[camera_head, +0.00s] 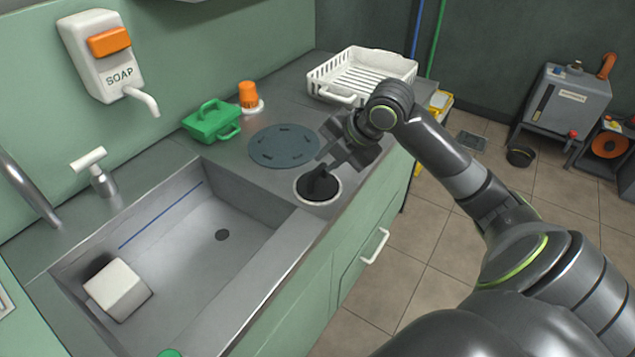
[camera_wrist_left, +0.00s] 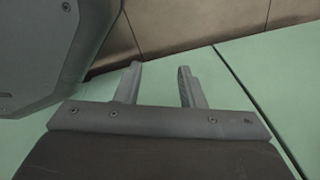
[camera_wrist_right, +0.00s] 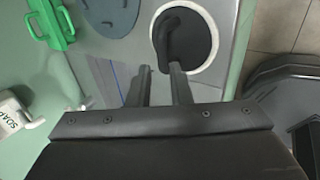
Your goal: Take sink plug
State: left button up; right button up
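The black sink plug (camera_head: 318,184) with a raised handle sits in a white ring on the counter, right of the sink basin. It also shows in the right wrist view (camera_wrist_right: 184,38), just beyond the fingertips. My right gripper (camera_wrist_right: 161,66) is open and empty, with its fingertips close to the plug's handle but not around it. In the head view the right gripper (camera_head: 327,155) is just above and behind the plug. My left gripper (camera_wrist_left: 159,66) is open and empty in front of the green cabinet; it is not in the head view.
A blue-grey disc (camera_head: 283,146), green caddy (camera_head: 211,121), orange-topped item (camera_head: 249,96) and white rack (camera_head: 362,75) stand on the counter around the plug.

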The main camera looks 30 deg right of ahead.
aim_at(318, 170)
jog(key=shift+x, duration=3.15)
jog(key=shift+s+d+f, duration=0.1)
grip_shut()
